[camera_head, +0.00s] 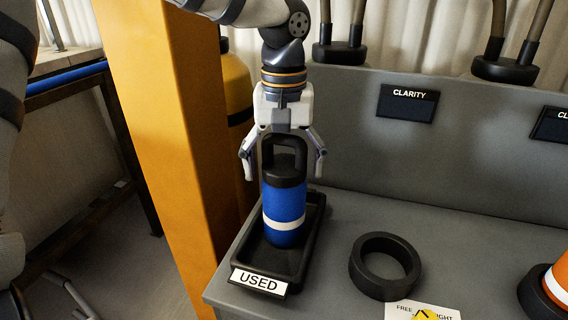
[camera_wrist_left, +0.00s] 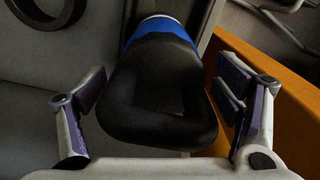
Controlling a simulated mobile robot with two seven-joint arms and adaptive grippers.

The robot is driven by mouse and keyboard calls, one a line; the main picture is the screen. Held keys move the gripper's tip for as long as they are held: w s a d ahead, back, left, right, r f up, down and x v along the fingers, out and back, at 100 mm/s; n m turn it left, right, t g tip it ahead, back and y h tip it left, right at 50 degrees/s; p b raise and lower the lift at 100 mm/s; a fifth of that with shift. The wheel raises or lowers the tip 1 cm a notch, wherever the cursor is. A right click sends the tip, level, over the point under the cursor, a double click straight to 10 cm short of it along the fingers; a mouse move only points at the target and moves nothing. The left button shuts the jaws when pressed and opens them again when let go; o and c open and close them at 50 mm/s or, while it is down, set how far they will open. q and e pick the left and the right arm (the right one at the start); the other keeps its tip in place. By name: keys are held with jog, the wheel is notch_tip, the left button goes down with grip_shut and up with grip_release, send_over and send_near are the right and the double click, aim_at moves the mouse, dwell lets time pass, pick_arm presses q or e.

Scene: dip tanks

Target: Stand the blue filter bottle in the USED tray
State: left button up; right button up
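The blue filter bottle (camera_head: 284,208) has a white band, a black top and a black loop handle. It stands upright inside the black USED tray (camera_head: 318,226), whose white label faces the front. My left gripper (camera_head: 283,164) is above the bottle with its fingers spread on either side of the handle, apart from it. In the left wrist view the bottle's black handle (camera_wrist_left: 158,110) lies between the open finger pads (camera_wrist_left: 163,95), with gaps on both sides. The bottle's base is partly hidden by the tray wall. My right gripper is not in view.
An empty black ring (camera_head: 384,265) lies on the grey bench right of the tray. An orange bottle (camera_head: 557,283) stands in a black holder at the far right. A yellow-orange post (camera_head: 170,150) rises close to the left. A CLARITY sign (camera_head: 408,104) is on the back panel.

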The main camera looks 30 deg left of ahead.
pick_arm(q)
notch_tip(320, 180, up, 12)
jog(key=shift+r, duration=0.15)
dwell(0.3)
dwell(0.4)
